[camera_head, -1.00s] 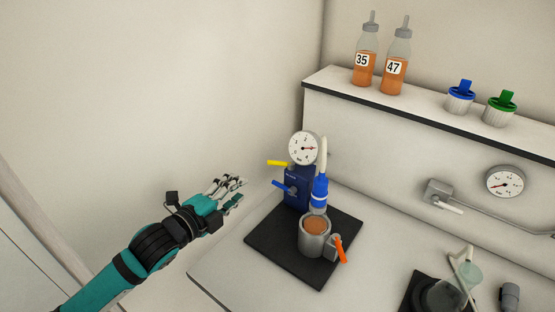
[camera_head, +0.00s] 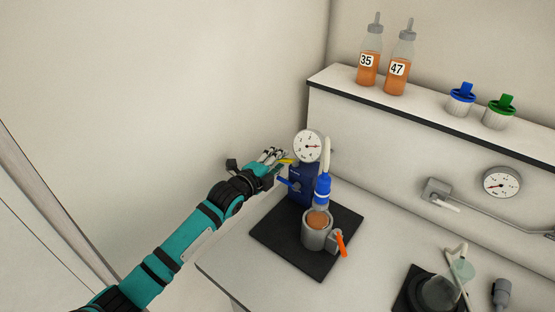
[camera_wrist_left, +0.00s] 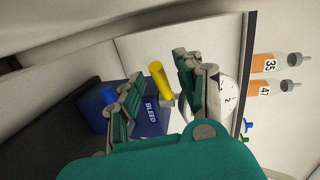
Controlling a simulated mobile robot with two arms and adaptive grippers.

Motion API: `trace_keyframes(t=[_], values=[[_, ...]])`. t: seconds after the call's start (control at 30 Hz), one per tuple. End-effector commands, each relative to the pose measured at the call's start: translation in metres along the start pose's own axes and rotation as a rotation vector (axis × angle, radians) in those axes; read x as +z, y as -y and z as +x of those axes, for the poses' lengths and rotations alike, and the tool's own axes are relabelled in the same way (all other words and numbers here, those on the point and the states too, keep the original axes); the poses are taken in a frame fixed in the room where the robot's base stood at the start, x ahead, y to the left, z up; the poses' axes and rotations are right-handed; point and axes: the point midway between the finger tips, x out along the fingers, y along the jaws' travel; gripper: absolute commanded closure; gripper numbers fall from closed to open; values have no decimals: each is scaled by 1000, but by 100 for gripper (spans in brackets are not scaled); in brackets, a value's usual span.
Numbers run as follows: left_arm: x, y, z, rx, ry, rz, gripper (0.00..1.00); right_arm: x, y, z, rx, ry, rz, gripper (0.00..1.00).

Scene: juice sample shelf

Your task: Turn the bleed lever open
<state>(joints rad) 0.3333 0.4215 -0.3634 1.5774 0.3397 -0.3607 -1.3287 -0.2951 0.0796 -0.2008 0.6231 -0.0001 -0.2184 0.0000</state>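In the left wrist view, the word BLEED is printed on the block beside the yellow lever's base. My left gripper (camera_head: 277,159) is at the yellow lever, left of the gauge. In the left wrist view, its fingers are apart, with the yellow lever showing between them; I cannot tell whether they touch it. The right gripper is not in view.
A round gauge (camera_head: 308,146) tops the block. A blue-capped nozzle (camera_head: 323,188) sits over a metal cup (camera_head: 314,238) of orange liquid with an orange handle (camera_head: 342,243). Bottles 35 (camera_head: 369,68) and 47 (camera_head: 398,75) stand on the shelf behind. The mat's front is clear.

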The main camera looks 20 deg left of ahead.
Motion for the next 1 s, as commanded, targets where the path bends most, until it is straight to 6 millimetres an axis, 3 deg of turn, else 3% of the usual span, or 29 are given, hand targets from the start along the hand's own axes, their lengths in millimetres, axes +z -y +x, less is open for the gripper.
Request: trace_keyframes(t=[0.27, 0.53, 1.0], values=[[0, 0, 1, 0, 0, 0, 65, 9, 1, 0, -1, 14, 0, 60], [0, 0, 1, 1, 0, 0, 100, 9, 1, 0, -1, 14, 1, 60], [0, -2, 2, 3, 1, 1, 100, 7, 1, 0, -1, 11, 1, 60]])
